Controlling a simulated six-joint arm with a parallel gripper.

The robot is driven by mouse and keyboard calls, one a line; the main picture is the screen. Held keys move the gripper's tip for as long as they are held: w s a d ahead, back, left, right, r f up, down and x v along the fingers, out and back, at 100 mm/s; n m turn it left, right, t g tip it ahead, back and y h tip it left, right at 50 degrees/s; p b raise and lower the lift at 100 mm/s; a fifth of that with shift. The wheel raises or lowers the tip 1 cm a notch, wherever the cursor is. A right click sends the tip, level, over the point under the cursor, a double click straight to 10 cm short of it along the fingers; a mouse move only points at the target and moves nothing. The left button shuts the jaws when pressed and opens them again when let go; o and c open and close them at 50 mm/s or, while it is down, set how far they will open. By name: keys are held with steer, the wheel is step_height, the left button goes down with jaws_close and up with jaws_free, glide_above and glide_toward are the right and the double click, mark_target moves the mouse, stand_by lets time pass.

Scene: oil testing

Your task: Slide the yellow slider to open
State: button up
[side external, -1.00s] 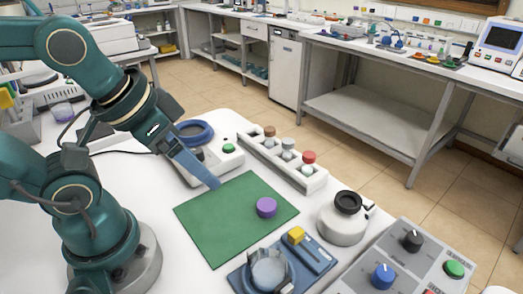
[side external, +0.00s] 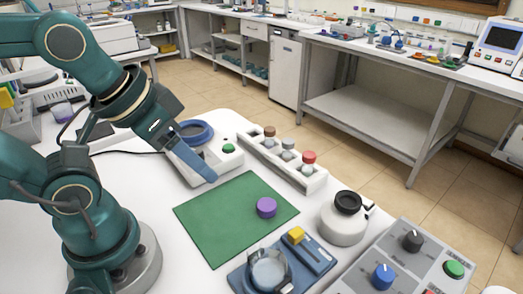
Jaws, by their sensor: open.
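The yellow slider (side external: 296,234) is a small block on a blue base (side external: 318,254), at the back end of a dark slot, near the bottom middle of the side external view. A clear round dish (side external: 270,270) sits on the same base, left of the slot. My gripper (side external: 211,179) hangs above the back edge of the green mat, behind and left of the slider and well apart from it. It points down and to the right and holds nothing that I can see. The gap between its fingers is hidden from this side.
A purple cap (side external: 267,207) lies on the green mat (side external: 220,222), between my gripper and the slider. A white jar with a black top (side external: 345,217) and a grey knob panel (side external: 405,262) stand to the right. A rack of capped bottles (side external: 285,163) is behind.

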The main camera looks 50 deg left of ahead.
steer(key=w+d+r, duration=0.1)
steer(key=w+r, duration=0.2)
steer(key=w, duration=0.1)
steer(key=g, duration=0.5)
glide_above(296, 231)
steer(key=shift+m, duration=0.3)
step_height(296, 231, down, 10)
steer(key=shift+f, duration=0.25)
steer(key=shift+d+f+g, duration=0.1)
steer(key=shift+f+g, duration=0.2)
steer(key=shift+f, duration=2.4)
jaws_close()
